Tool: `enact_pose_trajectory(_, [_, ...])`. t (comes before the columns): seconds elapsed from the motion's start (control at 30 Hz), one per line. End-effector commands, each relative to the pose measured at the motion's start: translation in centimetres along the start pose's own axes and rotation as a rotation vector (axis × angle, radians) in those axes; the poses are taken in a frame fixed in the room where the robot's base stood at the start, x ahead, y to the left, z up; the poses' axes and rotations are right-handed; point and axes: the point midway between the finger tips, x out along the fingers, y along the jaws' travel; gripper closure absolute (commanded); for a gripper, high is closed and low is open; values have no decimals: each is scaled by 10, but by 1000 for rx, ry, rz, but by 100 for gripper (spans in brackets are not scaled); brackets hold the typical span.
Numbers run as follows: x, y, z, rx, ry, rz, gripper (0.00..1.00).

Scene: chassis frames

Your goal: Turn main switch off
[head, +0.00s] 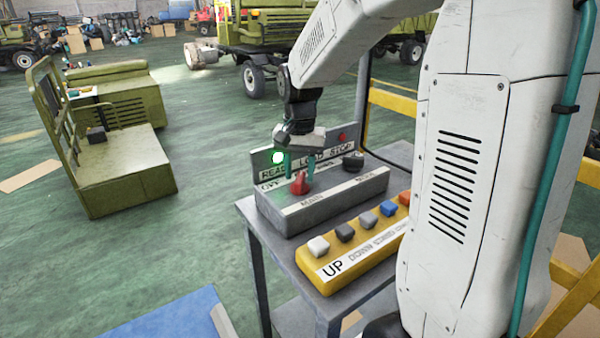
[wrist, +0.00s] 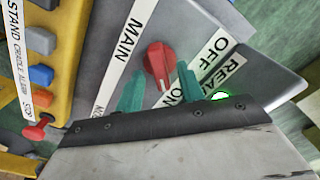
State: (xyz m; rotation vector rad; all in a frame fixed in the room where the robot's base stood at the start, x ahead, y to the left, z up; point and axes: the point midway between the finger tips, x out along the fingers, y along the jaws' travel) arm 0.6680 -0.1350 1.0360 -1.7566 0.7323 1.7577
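The main switch is a red rotary knob (head: 300,184) on a grey control box (head: 330,203) with a MAIN label. It also shows in the wrist view (wrist: 158,60), near labels reading OFF and ON; I cannot tell which one it points to. My gripper (head: 300,173) is above the knob, pointing down. Its two teal fingers are apart, one on each side of the knob, with gaps visible in the wrist view (wrist: 159,76). The gripper is open and holds nothing. A green lamp (head: 278,157) by the READY label is lit.
A black knob (head: 353,160) sits to the right on the same box. In front is a yellow button box (head: 340,271) with several coloured buttons. Both stand on a grey table (head: 398,155). A red lamp (head: 342,138) is behind.

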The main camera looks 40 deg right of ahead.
Motion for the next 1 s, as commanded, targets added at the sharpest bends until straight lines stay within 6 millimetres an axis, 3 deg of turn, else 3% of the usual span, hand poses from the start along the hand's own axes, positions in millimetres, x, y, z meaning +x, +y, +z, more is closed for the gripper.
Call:
enact_pose_trajectory(0.37, [9, 0, 0, -1, 0, 0, 62])
enact_pose_trajectory(0.5, [9, 0, 0, -1, 0, 0, 98])
enact_pose_trajectory(0.53, [9, 0, 0, -1, 0, 0, 100])
enact_pose_trajectory(1.0, [8, 0, 0, -83, 1, 0, 100])
